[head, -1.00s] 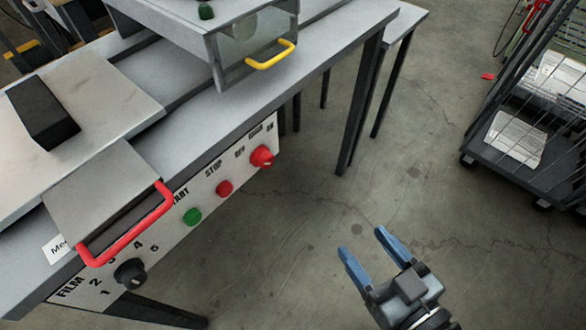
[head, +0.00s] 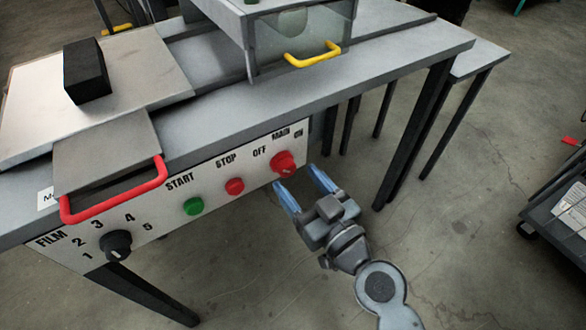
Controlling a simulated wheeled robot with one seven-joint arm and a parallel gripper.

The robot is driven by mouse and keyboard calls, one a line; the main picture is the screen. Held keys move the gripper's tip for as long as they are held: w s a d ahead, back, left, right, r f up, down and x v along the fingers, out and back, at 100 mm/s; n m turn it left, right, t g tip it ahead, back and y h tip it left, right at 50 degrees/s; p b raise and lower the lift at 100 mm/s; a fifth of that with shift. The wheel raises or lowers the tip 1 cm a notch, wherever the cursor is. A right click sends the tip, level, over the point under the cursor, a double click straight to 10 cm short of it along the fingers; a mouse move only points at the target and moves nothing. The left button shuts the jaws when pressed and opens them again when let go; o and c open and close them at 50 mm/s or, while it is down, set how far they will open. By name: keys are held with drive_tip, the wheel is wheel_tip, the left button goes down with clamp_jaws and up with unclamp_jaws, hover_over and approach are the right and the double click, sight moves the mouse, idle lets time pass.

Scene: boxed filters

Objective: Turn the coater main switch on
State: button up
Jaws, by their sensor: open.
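The coater's white control panel (head: 205,192) runs along the front of the grey bench. Its main switch is a red knob (head: 283,161) at the panel's right end, under the MAIN label and between OFF and ON. My gripper (head: 298,184) is open and empty, with its blue fingers pointing up toward the knob. The fingertips are just below and beside the knob and look apart from it. I cannot tell the exact gap in depth.
The panel also has a red STOP button (head: 234,186), a green START button (head: 193,206) and a black FILM dial (head: 116,244). A red handle (head: 115,198) and a yellow handle (head: 313,55) stick out above. A dark cart (head: 560,215) stands at right on open floor.

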sight(290, 172)
drive_tip(key=shift+x, duration=1.6)
drive_tip(key=c, duration=0.9)
drive_tip(key=shift+o, duration=0.2)
